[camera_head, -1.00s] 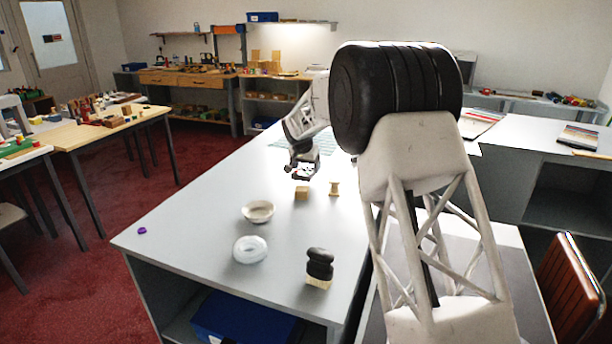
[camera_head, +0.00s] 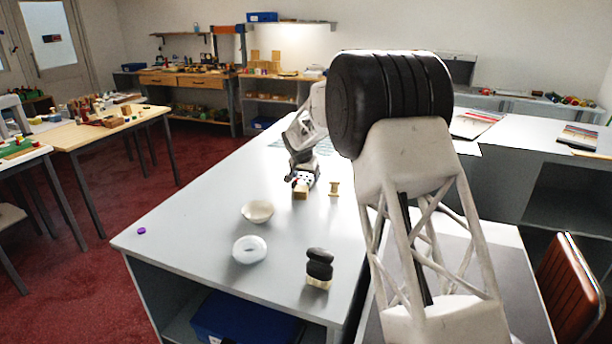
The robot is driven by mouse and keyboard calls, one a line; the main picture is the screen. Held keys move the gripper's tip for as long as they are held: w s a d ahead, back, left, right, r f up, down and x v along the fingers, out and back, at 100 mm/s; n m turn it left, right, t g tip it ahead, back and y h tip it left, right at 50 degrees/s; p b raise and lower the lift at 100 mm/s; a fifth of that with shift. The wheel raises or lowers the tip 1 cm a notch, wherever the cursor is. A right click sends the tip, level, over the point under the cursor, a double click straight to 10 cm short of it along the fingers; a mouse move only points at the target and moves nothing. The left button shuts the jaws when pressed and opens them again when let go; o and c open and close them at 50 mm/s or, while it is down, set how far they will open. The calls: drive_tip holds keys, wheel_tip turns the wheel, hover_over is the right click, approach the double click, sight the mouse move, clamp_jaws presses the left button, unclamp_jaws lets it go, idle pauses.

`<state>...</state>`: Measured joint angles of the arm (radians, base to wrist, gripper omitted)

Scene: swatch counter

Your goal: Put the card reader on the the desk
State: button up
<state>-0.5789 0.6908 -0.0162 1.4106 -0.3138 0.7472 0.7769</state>
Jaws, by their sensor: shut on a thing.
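My gripper (camera_head: 302,182) is small and far off on the grey-white counter (camera_head: 205,215). It is low over a small tan block (camera_head: 301,193) and is shut on it; the fingertips are hard to make out. The block appears to rest on or very near the counter top. I cannot pick out a card reader for certain. A dark, rounded two-part object (camera_head: 320,263) on a pale base stands near the counter's front right.
A tan spool (camera_head: 334,188) stands close to the right of my gripper. The counter's left part is clear. Striped swatches (camera_head: 578,136) lie on the right counter.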

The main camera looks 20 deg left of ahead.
drive_tip(key=o, duration=1)
drive_tip(key=shift+f, duration=0.1)
drive_tip(key=v, duration=1.2)
idle(0.5)
